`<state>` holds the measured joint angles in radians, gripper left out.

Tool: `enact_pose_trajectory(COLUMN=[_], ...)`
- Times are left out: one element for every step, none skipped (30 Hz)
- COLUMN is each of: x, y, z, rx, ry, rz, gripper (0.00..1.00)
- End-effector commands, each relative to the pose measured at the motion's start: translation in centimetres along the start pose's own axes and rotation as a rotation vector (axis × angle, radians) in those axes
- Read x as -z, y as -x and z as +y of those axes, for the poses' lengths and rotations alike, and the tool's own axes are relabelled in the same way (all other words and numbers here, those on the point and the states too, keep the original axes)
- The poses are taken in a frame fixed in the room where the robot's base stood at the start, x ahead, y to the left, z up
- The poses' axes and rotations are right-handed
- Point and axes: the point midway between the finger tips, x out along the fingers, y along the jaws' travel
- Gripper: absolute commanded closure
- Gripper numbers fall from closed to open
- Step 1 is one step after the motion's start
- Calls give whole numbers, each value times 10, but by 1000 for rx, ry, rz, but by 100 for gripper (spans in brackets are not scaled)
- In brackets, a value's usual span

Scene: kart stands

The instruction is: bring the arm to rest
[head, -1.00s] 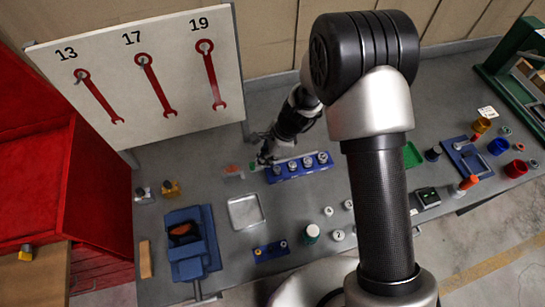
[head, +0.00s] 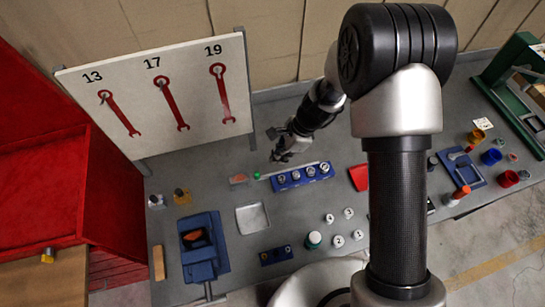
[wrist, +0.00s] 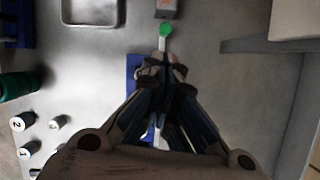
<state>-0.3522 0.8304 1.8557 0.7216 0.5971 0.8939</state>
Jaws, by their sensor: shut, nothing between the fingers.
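My gripper (head: 285,150) is in the head view above the back of the grey bench, left of the arm's upright link. Its fingers are shut and empty. In the wrist view, my gripper (wrist: 165,65) fills the middle and hides much of a blue rack (wrist: 134,66) below it. In the head view the blue rack (head: 285,183) stands on the bench with several round metal pieces in it. My gripper is behind the rack and apart from it. A thin light strip with a green end (head: 257,176) lies along the rack.
A white board (head: 160,95) with red wrench shapes stands at the back left. A blue vise (head: 200,250), a metal tray (head: 252,218) and several numbered weights (head: 338,241) stand in front. A red piece (head: 359,177) lies near my arm. A green frame (head: 515,90) stands far right.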

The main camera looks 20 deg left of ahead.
Motion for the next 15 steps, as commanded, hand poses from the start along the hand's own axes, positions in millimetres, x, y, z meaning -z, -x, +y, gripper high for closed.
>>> enact_pose_trajectory(x=[0, 0, 1, 1, 1, 1, 1, 2, 2, 2, 2, 2, 2, 2, 2], y=[7, 9, 11, 12, 12, 12, 12, 12, 12, 12, 12, 12, 12, 12, 12], z=[0, 1, 1, 1, 1, 1, 1, 1, 1, 1, 1, 1, 1, 1, 1], rx=[0, -1, -1, -1, -1, -2, -2, -2, -2, -2, -2, -2, -2, -2, -1], ry=[-1, -1, -1, -1, -1, -1, -1, -1, -1, -1, -1, -1, -1, -1, -1], rz=[0, 0, -1, -1, -1, -1, -1, -1, -1, -1, -1, -1, -1, -1, -1], gripper=[100, 100, 100, 100, 100, 100, 100, 100, 100, 100, 100, 100, 100, 100, 100])
